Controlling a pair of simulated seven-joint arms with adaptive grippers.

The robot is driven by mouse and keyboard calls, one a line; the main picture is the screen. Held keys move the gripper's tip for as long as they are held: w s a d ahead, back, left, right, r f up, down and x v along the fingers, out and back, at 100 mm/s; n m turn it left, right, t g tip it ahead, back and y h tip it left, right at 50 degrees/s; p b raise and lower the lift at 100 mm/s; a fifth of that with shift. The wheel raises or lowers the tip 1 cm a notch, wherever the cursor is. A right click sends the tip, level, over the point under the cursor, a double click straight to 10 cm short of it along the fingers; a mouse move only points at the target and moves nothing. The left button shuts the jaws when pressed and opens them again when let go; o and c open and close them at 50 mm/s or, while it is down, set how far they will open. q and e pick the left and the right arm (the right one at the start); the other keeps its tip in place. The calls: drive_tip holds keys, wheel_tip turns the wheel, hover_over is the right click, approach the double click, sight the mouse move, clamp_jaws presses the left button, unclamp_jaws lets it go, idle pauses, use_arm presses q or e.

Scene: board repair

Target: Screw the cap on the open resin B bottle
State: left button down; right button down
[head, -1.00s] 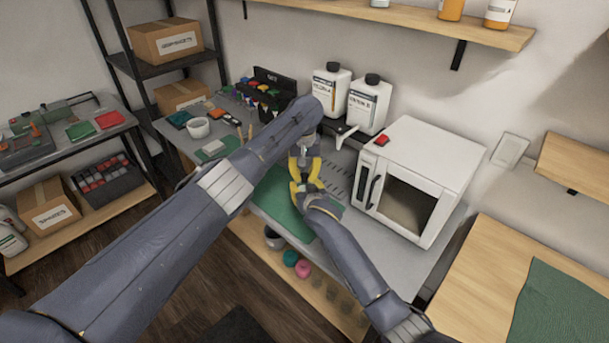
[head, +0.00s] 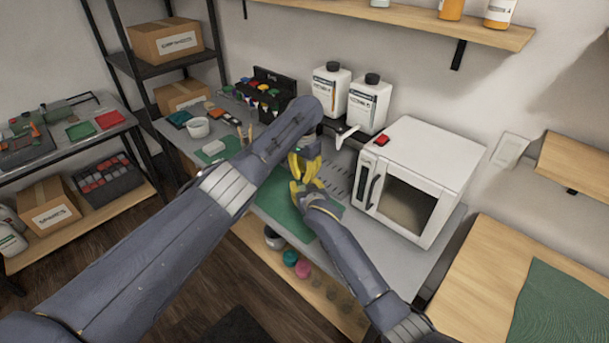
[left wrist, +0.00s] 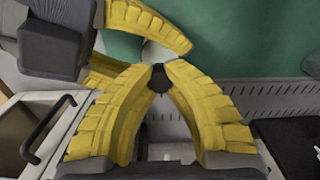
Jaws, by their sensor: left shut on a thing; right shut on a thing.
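My left gripper (head: 304,163) is over the green mat (head: 272,196), just above my right gripper (head: 302,191). In the left wrist view its yellow fingers (left wrist: 161,71) meet on a small dark cap (left wrist: 159,82). My right gripper's yellow fingers (left wrist: 150,52) show there too, closed around a pale object (left wrist: 155,50) just beyond the cap. Most of that object is hidden, so I cannot tell that it is the resin B bottle, or whether the cap touches it. Two white bottles with black caps, one left (head: 331,88) and one right (head: 368,102), stand at the back.
A white oven (head: 419,180) stands close on the right of the bench. A dark rack of coloured items (head: 268,90) and a white cup (head: 198,128) are at the back left. A shelf (head: 400,17) runs above. My left forearm hides part of the bench.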

use_arm(q)
drive_tip(key=m, duration=1.3)
drive_tip(key=c, duration=1.4)
unclamp_jaws()
wheel_tip(320, 180, up, 12)
use_arm(e)
drive_tip(key=c, duration=0.6)
unclamp_jaws()
